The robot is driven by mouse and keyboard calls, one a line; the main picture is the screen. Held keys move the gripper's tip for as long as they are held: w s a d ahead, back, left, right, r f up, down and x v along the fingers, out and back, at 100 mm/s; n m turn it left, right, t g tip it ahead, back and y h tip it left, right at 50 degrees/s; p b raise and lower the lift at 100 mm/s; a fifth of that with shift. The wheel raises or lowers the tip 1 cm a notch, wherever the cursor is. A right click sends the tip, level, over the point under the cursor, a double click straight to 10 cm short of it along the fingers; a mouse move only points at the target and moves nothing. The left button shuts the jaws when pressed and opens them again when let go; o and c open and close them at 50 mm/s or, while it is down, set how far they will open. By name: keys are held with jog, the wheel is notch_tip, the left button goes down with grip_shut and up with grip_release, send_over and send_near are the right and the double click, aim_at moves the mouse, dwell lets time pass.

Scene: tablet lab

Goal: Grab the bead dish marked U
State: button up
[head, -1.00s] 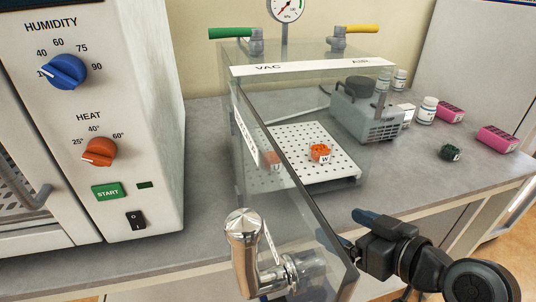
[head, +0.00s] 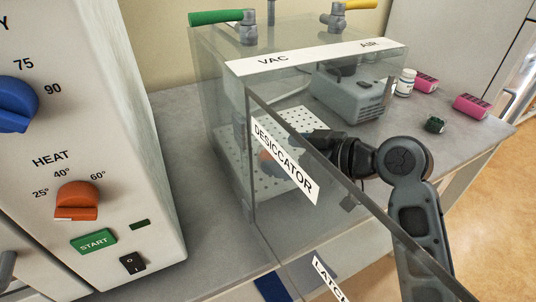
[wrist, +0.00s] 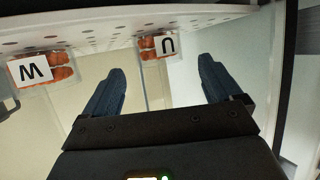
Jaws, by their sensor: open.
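In the wrist view, which is upside down, the bead dish marked U (wrist: 160,46) holds orange beads and stands on the white perforated plate (wrist: 100,30). It lies just beyond the fingertips, between them, and is not touched. My gripper (wrist: 160,72) is open and empty. In the head view my gripper (head: 308,140) reaches into the clear desiccator (head: 225,70). An orange dish (head: 268,163) shows dimly through its open door; I cannot tell which one.
The clear door (head: 330,205) stands open in front of my arm. The humidity and heat cabinet (head: 110,110) is at left.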

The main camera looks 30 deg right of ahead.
jog(key=shift+p+x, duration=0.45)
jog(key=shift+x, duration=1.95)
jog(key=shift+s+f, duration=0.1)
jog(key=shift+c, duration=0.3)
jog(key=c, duration=1)
